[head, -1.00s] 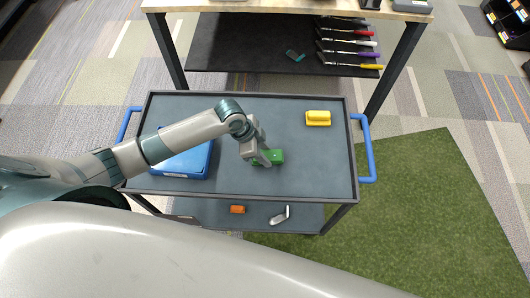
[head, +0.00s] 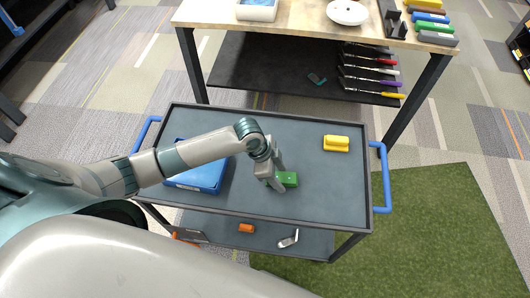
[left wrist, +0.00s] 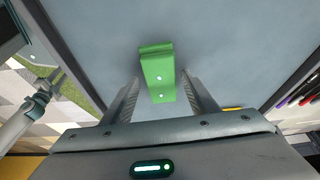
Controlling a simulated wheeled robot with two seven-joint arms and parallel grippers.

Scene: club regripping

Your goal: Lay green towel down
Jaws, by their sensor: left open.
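The green towel (head: 287,179), a folded block with small white dots, lies on the top tray of the cart (head: 315,205). In the left wrist view the towel (left wrist: 158,75) lies on the tray surface, ahead of and partly between the two fingers. My left gripper (head: 272,183) is open just left of the towel, its fingers apart and holding nothing; it also shows in the left wrist view (left wrist: 162,98). Part of the towel's left end is hidden by the gripper in the head view. My right gripper is not in view.
A blue bin (head: 200,178) sits at the tray's left, under my left arm. A yellow block (head: 336,143) lies at the back right. Raised rims and blue handles (head: 380,178) edge the cart. A workbench (head: 300,30) stands behind. The tray's right front is clear.

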